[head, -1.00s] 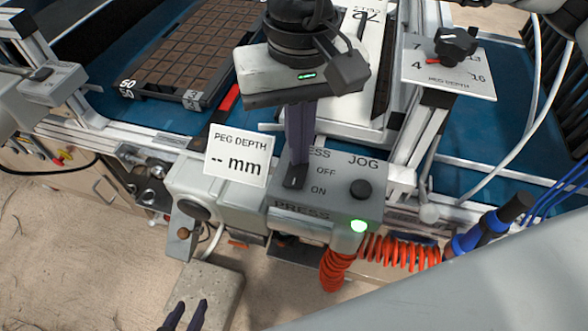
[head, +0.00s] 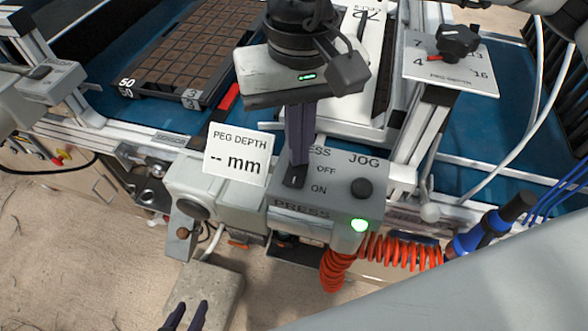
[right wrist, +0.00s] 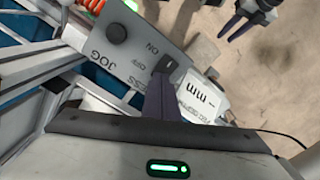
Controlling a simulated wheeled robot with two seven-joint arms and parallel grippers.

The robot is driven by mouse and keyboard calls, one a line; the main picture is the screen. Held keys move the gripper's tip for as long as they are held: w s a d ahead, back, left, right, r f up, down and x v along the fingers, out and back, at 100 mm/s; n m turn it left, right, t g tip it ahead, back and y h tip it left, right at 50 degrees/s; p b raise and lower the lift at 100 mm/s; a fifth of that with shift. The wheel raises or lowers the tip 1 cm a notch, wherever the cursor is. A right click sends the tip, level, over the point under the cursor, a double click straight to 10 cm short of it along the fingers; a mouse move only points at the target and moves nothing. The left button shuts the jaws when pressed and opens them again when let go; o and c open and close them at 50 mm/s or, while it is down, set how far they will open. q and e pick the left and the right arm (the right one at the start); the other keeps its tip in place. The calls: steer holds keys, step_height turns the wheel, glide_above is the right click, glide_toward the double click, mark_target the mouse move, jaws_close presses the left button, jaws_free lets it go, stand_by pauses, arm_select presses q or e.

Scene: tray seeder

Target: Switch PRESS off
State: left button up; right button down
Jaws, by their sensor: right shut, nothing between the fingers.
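The grey control box (head: 325,205) carries the PRESS switch (head: 293,182), a dark rocker in a slot beside the OFF and ON marks. My right gripper (head: 298,165) points down with its fingers together and empty, the tips at the switch and partly covering it. In the right wrist view the fingertips (right wrist: 161,80) are at the edge of the switch (right wrist: 169,64); I cannot tell if they touch. The rocker's position is unclear. A green lamp (head: 359,225) on the box is lit. My left gripper (head: 186,314) is open and empty at the bottom edge, away from the box.
A round black JOG button (head: 361,188) sits right of the switch. The PEG DEPTH display (head: 238,155) reads "-- mm" to the left. A peg depth dial (head: 456,43) stands at the back right. A seed tray (head: 190,50) lies on the blue belt. Orange coiled hose (head: 400,251) hangs below.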

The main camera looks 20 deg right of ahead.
steer(key=shift+f+b, duration=0.5)
steer(key=shift+f, duration=0.05)
steer(key=shift+r+p, duration=1.9)
steer(key=shift+r, duration=1.65)
